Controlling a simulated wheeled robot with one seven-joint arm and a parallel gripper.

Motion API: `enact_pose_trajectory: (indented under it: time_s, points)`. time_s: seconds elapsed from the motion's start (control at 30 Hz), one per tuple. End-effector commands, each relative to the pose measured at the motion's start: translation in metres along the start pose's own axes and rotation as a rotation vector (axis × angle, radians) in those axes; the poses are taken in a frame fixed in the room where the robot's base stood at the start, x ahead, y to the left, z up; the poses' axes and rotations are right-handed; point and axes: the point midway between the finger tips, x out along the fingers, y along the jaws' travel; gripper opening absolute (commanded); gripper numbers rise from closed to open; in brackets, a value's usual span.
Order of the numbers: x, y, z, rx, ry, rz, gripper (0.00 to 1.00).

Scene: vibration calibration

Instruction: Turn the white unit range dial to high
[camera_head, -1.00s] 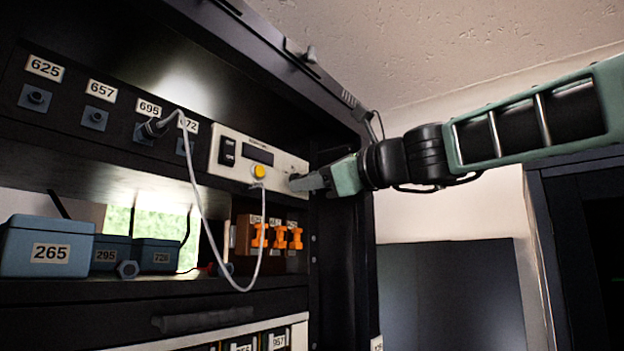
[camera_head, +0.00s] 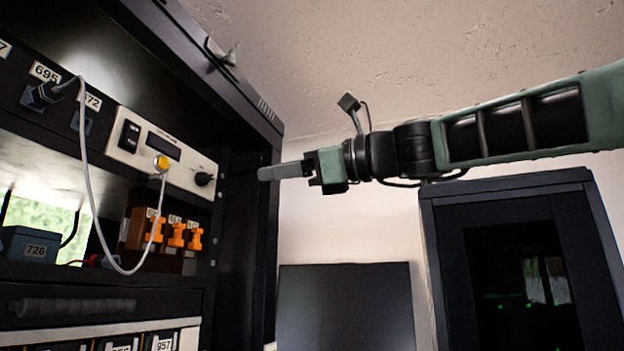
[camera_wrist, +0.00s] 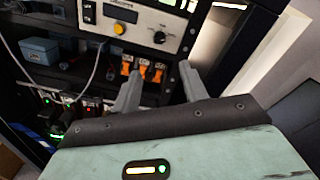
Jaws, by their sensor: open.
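The white unit (camera_head: 161,150) is mounted in the dark rack, with a dark switch block, a small display, a yellow button and a black dial. The dial (camera_head: 203,179) is at the unit's right end; in the wrist view the dial (camera_wrist: 159,37) shows with a pointer and markings too small to read. My gripper (camera_head: 279,172) is to the right of the dial in the head view, apart from it. In the wrist view its two fingers (camera_wrist: 159,82) are spread with nothing between them, and the dial lies beyond them.
A grey cable (camera_head: 92,185) hangs in a loop from a socket to the unit. Orange connectors (camera_head: 176,235) sit below the unit, and a blue box (camera_head: 27,245) stands on the shelf at left. The rack's right post (camera_head: 262,230) is close to my gripper.

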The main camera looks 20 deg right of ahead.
Motion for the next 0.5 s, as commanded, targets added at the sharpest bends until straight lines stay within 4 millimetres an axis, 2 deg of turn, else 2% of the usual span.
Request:
enact_pose_trajectory:
  time_s: [0.1, 0.2, 0.3, 0.5]
  points:
    - [-0.024, 0.001, -0.002, -0.002, -0.001, -0.003, 0.44]
    - [-0.036, 0.0, -0.001, -0.001, 0.0, -0.002, 0.44]
    - [-0.045, 0.0, -0.001, -0.001, 0.0, -0.001, 0.44]
    - [-0.049, 0.0, 0.0, 0.0, 0.001, 0.0, 0.44]
